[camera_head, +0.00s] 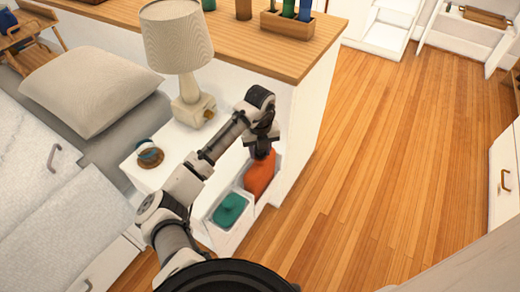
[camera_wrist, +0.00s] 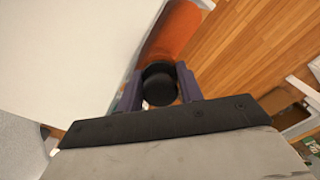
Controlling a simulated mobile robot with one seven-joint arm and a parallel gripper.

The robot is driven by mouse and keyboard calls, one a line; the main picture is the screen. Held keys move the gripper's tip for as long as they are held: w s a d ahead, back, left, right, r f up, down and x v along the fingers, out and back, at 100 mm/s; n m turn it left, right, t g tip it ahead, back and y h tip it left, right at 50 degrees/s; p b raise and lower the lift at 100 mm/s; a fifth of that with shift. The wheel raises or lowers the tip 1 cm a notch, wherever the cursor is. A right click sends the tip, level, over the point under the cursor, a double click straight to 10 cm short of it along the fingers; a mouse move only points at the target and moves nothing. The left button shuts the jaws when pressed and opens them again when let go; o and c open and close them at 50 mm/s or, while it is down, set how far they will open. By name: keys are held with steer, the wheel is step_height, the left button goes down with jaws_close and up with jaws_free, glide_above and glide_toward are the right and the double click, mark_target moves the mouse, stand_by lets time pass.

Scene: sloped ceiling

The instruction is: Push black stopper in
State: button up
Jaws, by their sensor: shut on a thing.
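The black stopper (camera_wrist: 159,88) is a short round cap between the two purple fingers of my gripper (camera_wrist: 159,92) in the wrist view. My gripper is shut on it. An orange rounded body (camera_wrist: 177,32) lies directly beyond the stopper and seems to meet it; how deep the stopper sits in it cannot be told. In the head view my gripper (camera_head: 262,150) is at the top of the orange thing (camera_head: 260,175), which stands in a white bin beside the nightstand. The stopper is hidden there by my gripper.
A teal item (camera_head: 230,209) lies in the front of the white bin (camera_head: 212,230). A bed is at left. The wooden floor (camera_head: 370,160) at right is clear.

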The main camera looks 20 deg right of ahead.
steer(key=shift+f, duration=0.1)
steer(key=o, duration=1)
steer(key=shift+o, duration=0.2)
steer(key=shift+c, duration=0.2)
steer(key=o, duration=0.5)
steer(key=shift+s, duration=0.1)
steer(key=shift+c, duration=0.2)
steer(key=shift+f, duration=0.1)
steer(key=shift+r+p, duration=0.75)
steer(key=shift+r, duration=0.1)
steer(key=shift+r+p, duration=1.6)
steer(key=shift+r, duration=0.7)
